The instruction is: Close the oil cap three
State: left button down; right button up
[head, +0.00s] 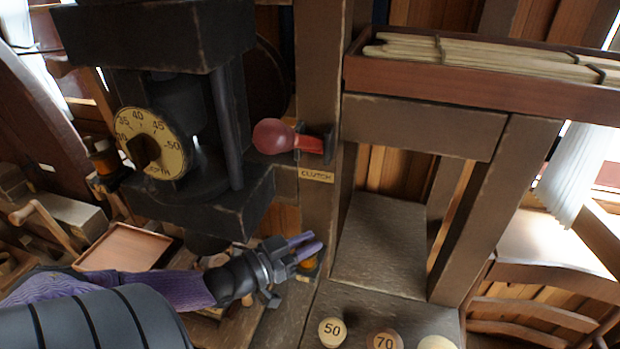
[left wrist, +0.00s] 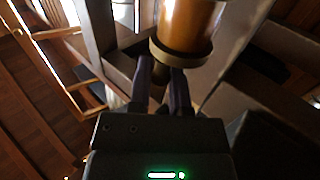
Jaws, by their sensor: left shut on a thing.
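My left gripper (head: 304,244), with purple fingers, is at an oil cup (head: 309,266) on the dark post, low in the middle of the head view. Only a little of the amber cup shows below the fingers. In the left wrist view, the amber cup (left wrist: 188,25) with its brass ring is close up. The left fingers (left wrist: 162,70) are shut on a small dark part by that ring, which I take to be the oil cap. The fingers hide most of it, and I cannot tell its angle or read a number. My right gripper is not in view.
A dial gauge (head: 152,143) and a red clutch knob (head: 274,137) are above the left gripper. Another amber oil cup (head: 102,157) is at the left. Round discs marked 50 (head: 332,331) and 70 (head: 384,341) lie at the bottom. A long tray (head: 480,79) of wooden sticks is at upper right.

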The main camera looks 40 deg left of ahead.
pick_arm(q)
jog(key=shift+s+a+m+h+b, duration=0.15)
jog(key=shift+m+h+b, duration=0.2)
jog(key=shift+h, duration=0.25)
jog(key=c, duration=0.6)
grip_release()
